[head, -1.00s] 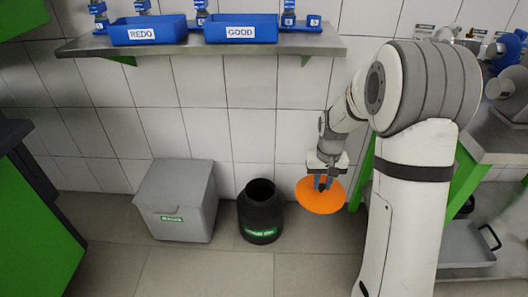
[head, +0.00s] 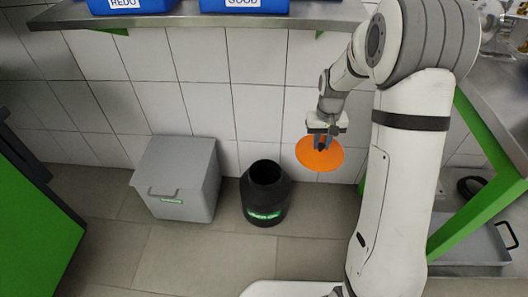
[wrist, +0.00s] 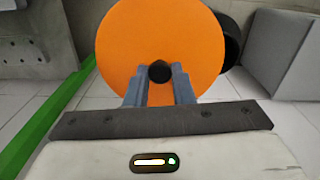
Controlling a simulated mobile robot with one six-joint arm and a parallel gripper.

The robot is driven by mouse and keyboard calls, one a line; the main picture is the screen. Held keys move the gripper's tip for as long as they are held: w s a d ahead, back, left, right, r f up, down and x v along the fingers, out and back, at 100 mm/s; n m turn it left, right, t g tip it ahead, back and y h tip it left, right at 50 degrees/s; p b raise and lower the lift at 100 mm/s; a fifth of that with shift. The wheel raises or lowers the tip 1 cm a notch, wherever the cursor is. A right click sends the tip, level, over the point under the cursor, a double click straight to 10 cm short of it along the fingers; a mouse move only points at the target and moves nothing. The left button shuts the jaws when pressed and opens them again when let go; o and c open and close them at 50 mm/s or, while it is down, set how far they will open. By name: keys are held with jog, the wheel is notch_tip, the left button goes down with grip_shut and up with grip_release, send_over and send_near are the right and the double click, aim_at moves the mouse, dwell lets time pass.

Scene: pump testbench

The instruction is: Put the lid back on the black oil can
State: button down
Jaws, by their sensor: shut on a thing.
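The black oil can (head: 265,197) stands upright on the floor by the tiled wall, with a green label on its front and its round mouth open at the top. My gripper (head: 321,147) is shut on the black knob of the round orange lid (head: 328,157). It holds the lid in the air, to the right of the can and apart from it in the head view. In the wrist view the lid (wrist: 163,35) fills the middle, with the knob between my fingers (wrist: 160,72). There the can (wrist: 230,42) shows partly behind the lid's right edge.
A grey bin (head: 178,182) with a closed lid stands left of the can. A steel shelf (head: 330,14) with blue REDO (head: 130,5) and GOOD (head: 245,5) trays runs above. A green-legged bench (head: 480,125) is at the right. The floor before the can is clear.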

jog(key=w+a+f+n+b, duration=0.1)
jog(key=w+a+f+n, duration=0.4)
jog(key=a+f, duration=0.4)
jog(key=w+a+f+n+b, duration=0.1)
jog(key=w+a+f+n, duration=0.4)
jog(key=a+f, duration=0.4)
notch_tip(320, 180, down, 6)
jog(key=b, duration=0.3)
jog(key=shift+d+r, duration=0.1)
jog(key=shift+r, duration=0.05)
jog(key=shift+f, duration=0.2)
dwell(1.3)
jog(key=c, duration=0.7)
grip_release()
